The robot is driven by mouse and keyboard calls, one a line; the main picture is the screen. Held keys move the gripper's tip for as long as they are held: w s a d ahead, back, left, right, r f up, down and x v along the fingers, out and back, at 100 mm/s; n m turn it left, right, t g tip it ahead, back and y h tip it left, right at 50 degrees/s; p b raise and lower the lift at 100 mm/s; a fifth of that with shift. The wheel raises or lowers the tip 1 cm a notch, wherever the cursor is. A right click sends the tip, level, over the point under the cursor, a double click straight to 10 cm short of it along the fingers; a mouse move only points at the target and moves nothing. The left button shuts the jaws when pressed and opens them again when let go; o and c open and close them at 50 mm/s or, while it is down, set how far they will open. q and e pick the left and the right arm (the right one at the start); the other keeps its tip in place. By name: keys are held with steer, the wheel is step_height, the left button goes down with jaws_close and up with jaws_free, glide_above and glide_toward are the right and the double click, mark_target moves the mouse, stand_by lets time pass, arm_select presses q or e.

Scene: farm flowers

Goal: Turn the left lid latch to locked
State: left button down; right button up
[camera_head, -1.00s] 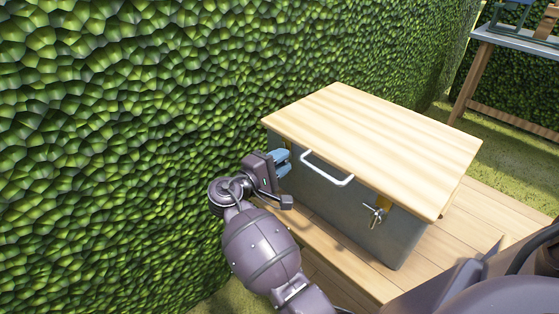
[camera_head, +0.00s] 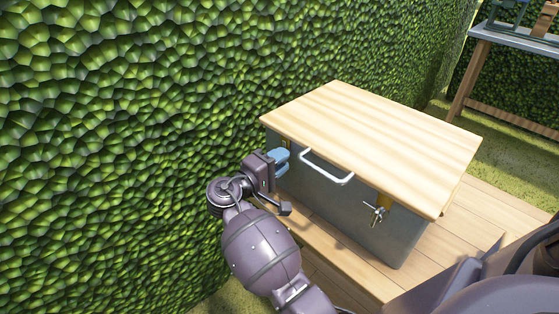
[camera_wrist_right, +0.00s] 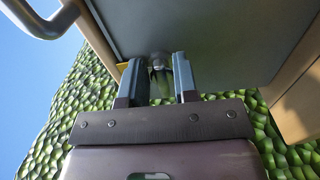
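A grey box (camera_head: 338,205) with a pale wooden lid (camera_head: 375,140) stands on wooden decking. My right gripper (camera_head: 281,160) is at the left end of the box's front, level with the left latch. Its blue fingers cover most of that latch in the head view; only a bit of its yellow plate (camera_head: 287,143) shows. In the right wrist view the latch's metal handle (camera_wrist_right: 160,68) sits between the two fingertips (camera_wrist_right: 159,76). The fingers are apart, one on each side of it; I cannot tell whether they press on it. My left gripper is not in view.
A white bar handle (camera_head: 327,168) juts from the box front, right of my right gripper. The right latch (camera_head: 376,212) is further right. A hedge (camera_head: 130,130) rises close on the left. A table (camera_head: 510,40) stands at the back right.

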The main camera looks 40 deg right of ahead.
steer(key=o, duration=0.4)
arm_select(q)
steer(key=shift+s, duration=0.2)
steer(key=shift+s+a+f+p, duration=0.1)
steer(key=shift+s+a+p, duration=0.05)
steer(key=shift+p, duration=0.35)
arm_select(e)
steer(key=shift+s+a, duration=0.25)
steer(key=shift+a, duration=1.55)
steer(key=shift+s+a, duration=0.25)
steer(key=shift+a, duration=1.5)
steer(key=shift+s+a, duration=0.25)
steer(key=shift+a, duration=1.55)
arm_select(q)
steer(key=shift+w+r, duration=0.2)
arm_select(e)
steer(key=shift+r, duration=0.1)
